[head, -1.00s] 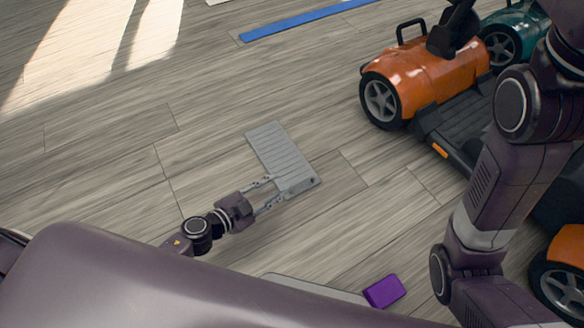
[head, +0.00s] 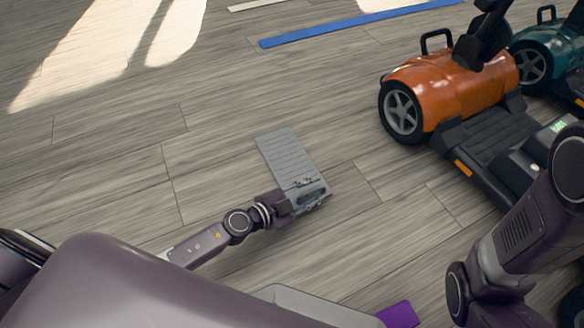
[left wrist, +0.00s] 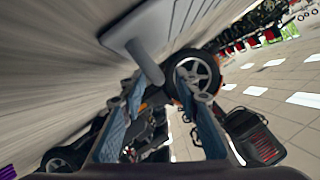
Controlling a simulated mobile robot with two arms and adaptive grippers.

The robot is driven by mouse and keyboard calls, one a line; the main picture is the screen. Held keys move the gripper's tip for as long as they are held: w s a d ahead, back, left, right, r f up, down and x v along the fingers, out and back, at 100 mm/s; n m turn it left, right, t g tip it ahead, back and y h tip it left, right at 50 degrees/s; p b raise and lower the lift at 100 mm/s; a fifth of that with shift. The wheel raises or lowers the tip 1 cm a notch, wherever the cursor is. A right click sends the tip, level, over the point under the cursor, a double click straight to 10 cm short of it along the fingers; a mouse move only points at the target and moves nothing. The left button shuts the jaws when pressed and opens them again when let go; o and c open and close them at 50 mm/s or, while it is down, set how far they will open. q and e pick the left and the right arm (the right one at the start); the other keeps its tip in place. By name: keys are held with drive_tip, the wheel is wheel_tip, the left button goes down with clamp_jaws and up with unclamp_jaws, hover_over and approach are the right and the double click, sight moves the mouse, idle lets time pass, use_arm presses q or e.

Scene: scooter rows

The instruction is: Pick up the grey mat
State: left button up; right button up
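The grey mat (head: 280,150), a ridged rectangular slab, lies on the wood-look floor in the middle of the head view. My left gripper (head: 316,192) is over its near end and hides part of it. In the left wrist view the mat (left wrist: 165,22) fills the top, with a grey round post (left wrist: 146,62) sticking out from it. The post's end lies between the tips of my left gripper (left wrist: 160,82), whose two fingers stand apart. I cannot tell whether they touch the post. My right arm shows at the right, but its gripper is out of view.
An orange scooter (head: 450,85) stands to the right, with a teal one (head: 548,50) behind it. A blue strip (head: 350,25) lies on the floor at the back. A purple block (head: 400,314) is at the bottom edge. Floor left of the mat is clear.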

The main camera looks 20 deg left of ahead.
use_arm(q)
drive_tip(key=shift+w, duration=0.1)
clamp_jaws()
idle(0.5)
